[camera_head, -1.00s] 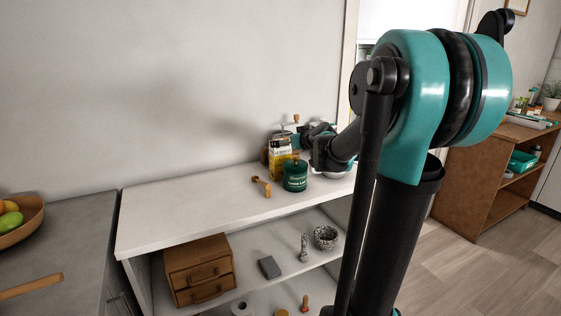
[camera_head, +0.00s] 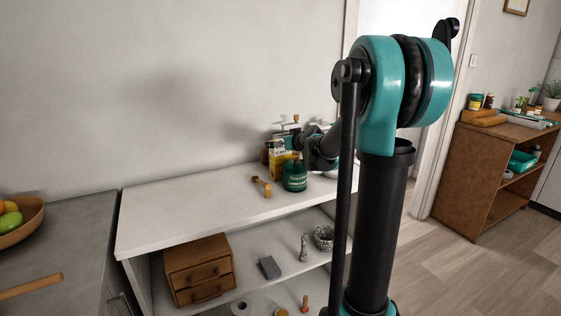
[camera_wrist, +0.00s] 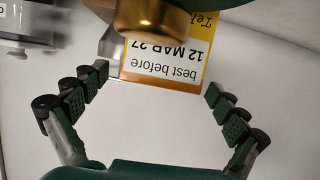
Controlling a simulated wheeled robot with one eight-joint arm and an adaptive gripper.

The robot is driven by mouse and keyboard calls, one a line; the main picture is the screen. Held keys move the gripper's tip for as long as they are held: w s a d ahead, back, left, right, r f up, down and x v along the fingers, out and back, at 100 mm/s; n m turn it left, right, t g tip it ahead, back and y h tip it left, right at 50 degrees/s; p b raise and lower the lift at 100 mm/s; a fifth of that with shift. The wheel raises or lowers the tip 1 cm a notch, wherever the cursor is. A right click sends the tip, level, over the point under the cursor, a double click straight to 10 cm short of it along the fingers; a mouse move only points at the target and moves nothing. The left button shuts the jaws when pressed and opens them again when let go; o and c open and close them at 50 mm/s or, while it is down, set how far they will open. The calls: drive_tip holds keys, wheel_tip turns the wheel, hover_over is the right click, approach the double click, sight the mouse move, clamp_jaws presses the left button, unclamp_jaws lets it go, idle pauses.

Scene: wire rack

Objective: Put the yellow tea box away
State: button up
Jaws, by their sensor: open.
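The yellow tea box (camera_head: 276,164) stands on the white top shelf near its back, partly hidden by a dark green canister (camera_head: 296,178) and by my gripper. In the wrist view the tea box (camera_wrist: 165,68) shows a white label with upside-down "best before 12 MAR 27" print. My gripper (camera_wrist: 158,84) is open, with one finger on each side of the box's near edge and a gap at both sides. I cannot tell whether either finger touches it. The canister's brass-coloured part (camera_wrist: 150,17) overlaps the box at the top of the wrist view.
A coffee grinder stands behind the box, mostly hidden. A wooden tool (camera_head: 262,186) lies left of the canister. The lower shelf holds a wooden drawer box (camera_head: 199,268), a grey block (camera_head: 269,267) and a speckled mortar (camera_head: 323,237). The left of the top is clear.

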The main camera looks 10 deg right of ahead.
drive_tip(key=c, duration=1.8)
drive_tip(key=shift+r, duration=0.1)
